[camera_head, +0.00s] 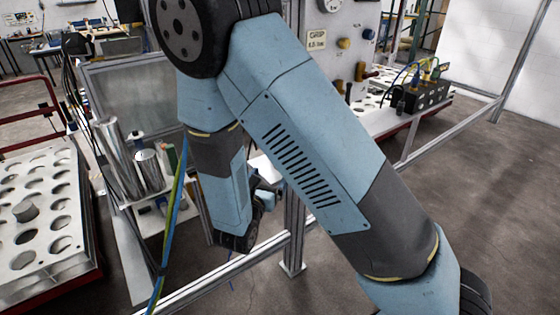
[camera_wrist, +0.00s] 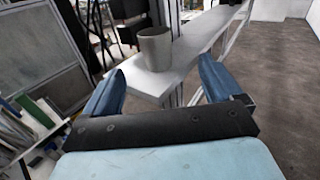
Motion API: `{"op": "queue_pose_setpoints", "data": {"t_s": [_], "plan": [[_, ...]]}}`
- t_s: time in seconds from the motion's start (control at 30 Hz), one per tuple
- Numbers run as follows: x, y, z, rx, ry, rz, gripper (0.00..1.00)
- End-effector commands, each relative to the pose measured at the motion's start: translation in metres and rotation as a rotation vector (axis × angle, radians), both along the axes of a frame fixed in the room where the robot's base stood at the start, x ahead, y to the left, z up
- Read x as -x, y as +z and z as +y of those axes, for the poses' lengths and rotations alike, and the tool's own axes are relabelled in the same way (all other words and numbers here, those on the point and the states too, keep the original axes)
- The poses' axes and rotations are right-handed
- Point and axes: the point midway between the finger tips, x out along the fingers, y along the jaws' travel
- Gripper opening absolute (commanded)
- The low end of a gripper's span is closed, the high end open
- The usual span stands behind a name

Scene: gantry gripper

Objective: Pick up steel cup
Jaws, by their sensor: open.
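The steel cup (camera_wrist: 155,50) is a grey, slightly tapered cup in the wrist view. It stands upright near the end of a narrow white shelf (camera_wrist: 160,84). My gripper (camera_wrist: 161,66) has its two blue fingers wide apart, with nothing between them. The cup appears beyond the fingertips, roughly centred between them and apart from both. In the head view my own arm covers the middle of the picture, and I cannot make out the cup or the fingers there.
In the head view, tall metal cylinders (camera_head: 120,158) stand at left beside a white tray with round holes (camera_head: 75,225). A metal frame post (camera_head: 294,225) rises near my arm. A black box with cables (camera_head: 420,95) sits at right. Open floor lies at lower right.

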Motion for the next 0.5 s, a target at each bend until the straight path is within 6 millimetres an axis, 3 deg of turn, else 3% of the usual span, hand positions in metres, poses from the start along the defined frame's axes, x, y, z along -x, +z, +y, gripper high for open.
{"op": "queue_pose_setpoints", "data": {"t_s": [0.17,0.5], "plan": [[-0.013,-0.003,0.000,0.012,0.018,-0.001,0.92],[-0.065,-0.003,-0.020,0.011,0.015,0.001,0.92]]}}
